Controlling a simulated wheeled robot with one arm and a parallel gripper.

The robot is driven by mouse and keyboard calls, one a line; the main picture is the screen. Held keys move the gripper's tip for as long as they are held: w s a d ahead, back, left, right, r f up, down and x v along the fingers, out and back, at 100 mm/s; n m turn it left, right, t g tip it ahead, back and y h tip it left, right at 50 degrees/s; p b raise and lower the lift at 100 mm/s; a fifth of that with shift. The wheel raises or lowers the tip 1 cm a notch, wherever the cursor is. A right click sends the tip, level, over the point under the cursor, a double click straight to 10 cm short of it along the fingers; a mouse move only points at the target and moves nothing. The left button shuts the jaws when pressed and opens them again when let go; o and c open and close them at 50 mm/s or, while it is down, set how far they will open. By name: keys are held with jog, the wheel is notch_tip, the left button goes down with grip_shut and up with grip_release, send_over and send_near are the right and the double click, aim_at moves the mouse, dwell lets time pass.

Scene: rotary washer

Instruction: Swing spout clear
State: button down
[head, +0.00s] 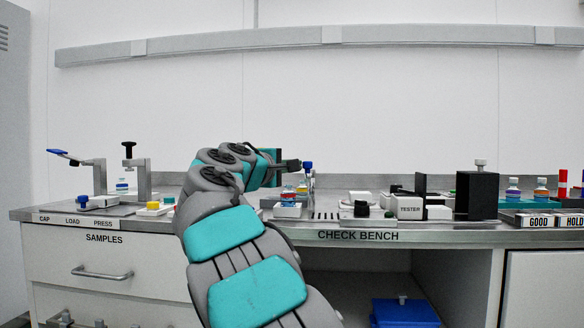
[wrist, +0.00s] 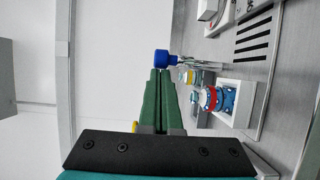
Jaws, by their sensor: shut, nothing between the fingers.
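A metal spout with a blue knob (head: 308,164) stands on the check bench beyond my gripper. In the wrist view the blue knob (wrist: 162,57) is right at my fingertips, and the thin metal spout part (wrist: 192,62) runs off to its right. My gripper (head: 299,164) is shut and empty; its green fingers (wrist: 161,73) lie together just short of the knob. I cannot tell whether they touch it. A small bottle with a red band (wrist: 210,98) sits in a white holder (wrist: 243,103) beside the spout. My arm hides part of the bench.
The bench holds a slotted drain (head: 326,215), a black and white tester (head: 409,208) and a black block (head: 476,195) to the right. Press fixtures (head: 139,178) stand at the left. Several bottles stand at far right.

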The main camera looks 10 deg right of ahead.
aim_at(310, 164)
jog(key=shift+s+d+n+t+y, duration=0.5)
jog(key=shift+d+y, duration=0.1)
jog(key=shift+d, duration=0.1)
jog(key=shift+s+d+r+n+t+y, duration=0.15)
jog(key=shift+s+d+n+t+y, duration=0.2)
jog(key=shift+d+n+t+y, duration=0.55)
jog(key=shift+s+d+n+t+y+p, duration=0.2)
jog(key=shift+d+n+y+p, duration=0.2)
jog(key=shift+d+y+p, duration=0.55)
jog(key=shift+s+d+n+t+y+p, duration=0.15)
jog(key=shift+d+n+y+p, duration=0.45)
jog(key=shift+d, duration=0.6)
jog(key=shift+w, duration=0.1)
